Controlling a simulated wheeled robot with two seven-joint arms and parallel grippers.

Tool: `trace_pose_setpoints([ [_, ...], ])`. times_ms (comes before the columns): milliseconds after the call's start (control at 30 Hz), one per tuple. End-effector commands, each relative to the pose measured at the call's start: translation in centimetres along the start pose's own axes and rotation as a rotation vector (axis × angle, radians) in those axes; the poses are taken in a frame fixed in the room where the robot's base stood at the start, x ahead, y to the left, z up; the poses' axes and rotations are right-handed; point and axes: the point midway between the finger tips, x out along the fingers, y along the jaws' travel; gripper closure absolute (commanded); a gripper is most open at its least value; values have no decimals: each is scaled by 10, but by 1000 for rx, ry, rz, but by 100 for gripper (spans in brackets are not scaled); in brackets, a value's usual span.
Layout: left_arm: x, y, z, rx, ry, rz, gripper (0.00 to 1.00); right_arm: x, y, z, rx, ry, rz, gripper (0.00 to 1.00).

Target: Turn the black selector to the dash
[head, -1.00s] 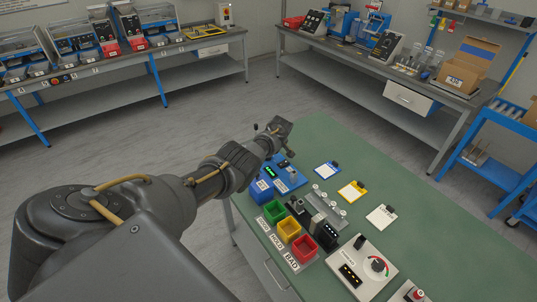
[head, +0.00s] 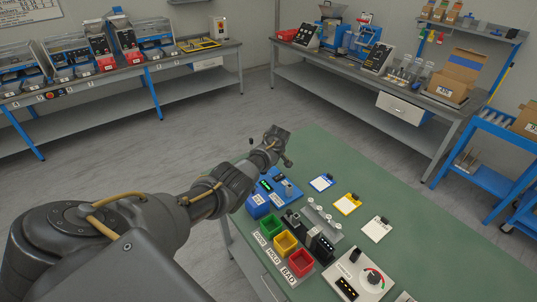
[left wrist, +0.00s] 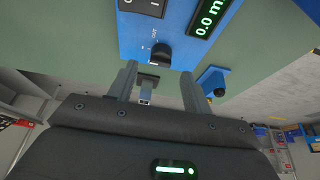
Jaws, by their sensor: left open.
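The black selector (left wrist: 161,53) is a small round knob on the blue meter panel (left wrist: 180,30) in the left wrist view. The blue meter also shows in the head view (head: 262,188) at the table's far left edge. My left gripper (left wrist: 158,80) is open and empty, its two fingers apart, with the selector ahead of the gap between them. In the head view my left gripper (head: 277,145) is beyond the meter. My right gripper is out of view.
Green, yellow and red bins (head: 285,242) stand at the table's front left. A white dial box (head: 362,272) is at the front.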

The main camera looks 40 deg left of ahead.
Motion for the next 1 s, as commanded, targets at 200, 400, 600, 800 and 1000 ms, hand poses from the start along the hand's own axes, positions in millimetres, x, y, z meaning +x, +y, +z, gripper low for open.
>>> trace_pose_setpoints([
  [200,-38,0,0,1,2,3,50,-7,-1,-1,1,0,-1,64],
  [400,-63,0,0,1,1,1,50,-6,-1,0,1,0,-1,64],
  [600,-72,0,0,0,0,0,50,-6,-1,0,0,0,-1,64],
  [800,-73,0,0,1,-1,-1,50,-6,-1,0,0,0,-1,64],
  [1000,-72,0,0,1,-1,0,50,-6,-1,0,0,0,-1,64],
])
